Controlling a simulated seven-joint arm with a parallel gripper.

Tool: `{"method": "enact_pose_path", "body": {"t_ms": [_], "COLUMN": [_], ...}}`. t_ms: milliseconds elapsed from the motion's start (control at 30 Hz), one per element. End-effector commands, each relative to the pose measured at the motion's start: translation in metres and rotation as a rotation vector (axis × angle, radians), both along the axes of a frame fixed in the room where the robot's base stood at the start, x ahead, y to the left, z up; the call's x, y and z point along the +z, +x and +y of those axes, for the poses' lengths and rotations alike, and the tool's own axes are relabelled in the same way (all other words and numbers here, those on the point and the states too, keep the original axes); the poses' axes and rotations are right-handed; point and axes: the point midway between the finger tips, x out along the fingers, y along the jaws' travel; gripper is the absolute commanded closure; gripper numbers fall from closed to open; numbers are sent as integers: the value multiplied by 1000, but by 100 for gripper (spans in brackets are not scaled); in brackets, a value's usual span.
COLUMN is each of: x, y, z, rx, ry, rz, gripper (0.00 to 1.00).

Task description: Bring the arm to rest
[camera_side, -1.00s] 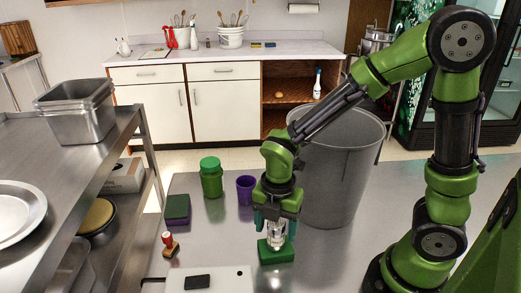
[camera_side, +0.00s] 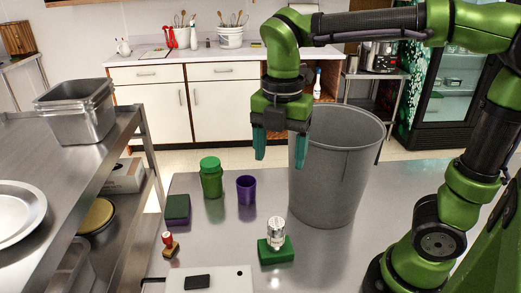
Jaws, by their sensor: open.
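My gripper (camera_side: 280,150) hangs in the air above the steel table (camera_side: 225,237), pointing down. Its two teal fingers are spread apart with nothing between them. Below it, a clear and silver piece (camera_side: 276,233) stands upright on a green block (camera_side: 276,252). The gripper is well clear of both. My arm is raised and reaches in from the right side.
A tall grey bin (camera_side: 330,180) stands just right of the gripper. A green jar (camera_side: 211,178), a purple cup (camera_side: 246,190), a sponge (camera_side: 177,209) and a red-handled stamp (camera_side: 169,243) stand to the left. A white board (camera_side: 225,282) lies in front. Steel shelving (camera_side: 50,165) is at left.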

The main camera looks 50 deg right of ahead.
Motion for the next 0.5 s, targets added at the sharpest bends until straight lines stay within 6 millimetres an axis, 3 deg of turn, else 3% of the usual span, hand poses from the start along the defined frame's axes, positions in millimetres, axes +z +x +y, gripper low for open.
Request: {"method": "enact_pose_path", "body": {"t_ms": [300,500], "x": [65,65], "y": [1,23], "z": [0,-38], "rx": [-1,-189], "ry": [1,13], "rz": [-4,6], "gripper": [31,31]}}
